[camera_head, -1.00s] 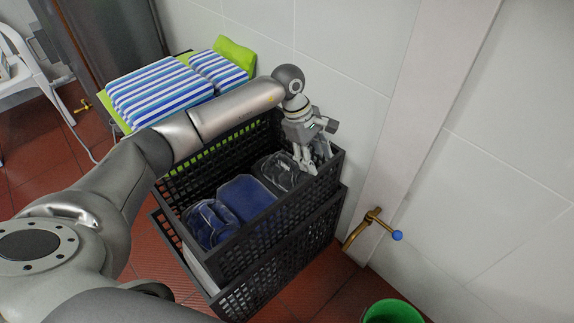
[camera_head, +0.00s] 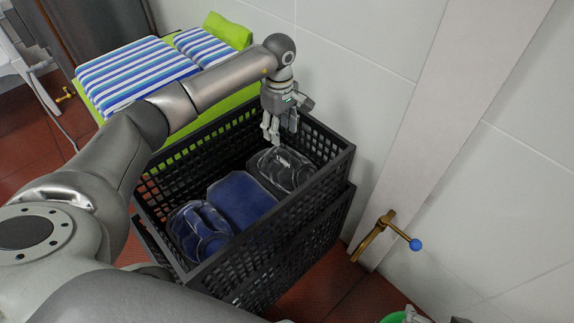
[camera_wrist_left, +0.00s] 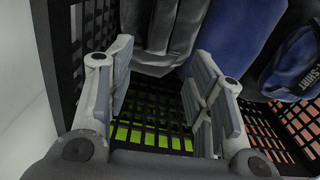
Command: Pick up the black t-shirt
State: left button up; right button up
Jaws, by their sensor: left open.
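The black t-shirt (camera_head: 282,168) is a folded dark grey-black bundle at the far right end inside the black crate (camera_head: 318,200). My left gripper (camera_head: 272,138) points down over the crate's back part, just behind and left of the black t-shirt in the head view. Its fingers are apart and hold nothing. In the left wrist view the fingers (camera_wrist_left: 160,72) frame the crate's lattice, and the near edge of the black t-shirt (camera_wrist_left: 160,38) lies just beyond the fingertips. A small part of what looks like my right gripper (camera_head: 432,319) shows at the bottom edge.
A folded blue garment (camera_head: 240,200) and a dark blue printed one (camera_head: 198,230) lie beside the black t-shirt. The crate stands on another crate by the tiled wall. A brass tap (camera_head: 378,236) sticks out at right. A striped cushion (camera_head: 135,72) is behind my arm.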

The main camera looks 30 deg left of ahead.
aim_at(281, 150)
pick_arm(q)
notch_tip(281, 150, down, 5)
jog(key=shift+r+b, duration=0.1)
jog(key=shift+b, duration=0.35)
notch_tip(281, 150, down, 4)
jog(key=shift+w+b, duration=0.1)
jog(key=shift+b, duration=0.5)
jog(key=shift+f, duration=0.3)
pick_arm(e)
jog(key=w+a+r+t+y, duration=0.1)
jog(key=w+a+r+t, duration=0.2)
jog(key=w+r+t, duration=0.3)
jog(key=w+r, duration=0.1)
jog(key=w, duration=0.2)
jog(key=shift+a+y, duration=0.25)
jog(key=shift+y, duration=0.15)
pick_arm(q)
jog(key=shift+c, duration=0.2)
pick_arm(e)
jog(key=shift+w, duration=0.1)
pick_arm(q)
grip_shut()
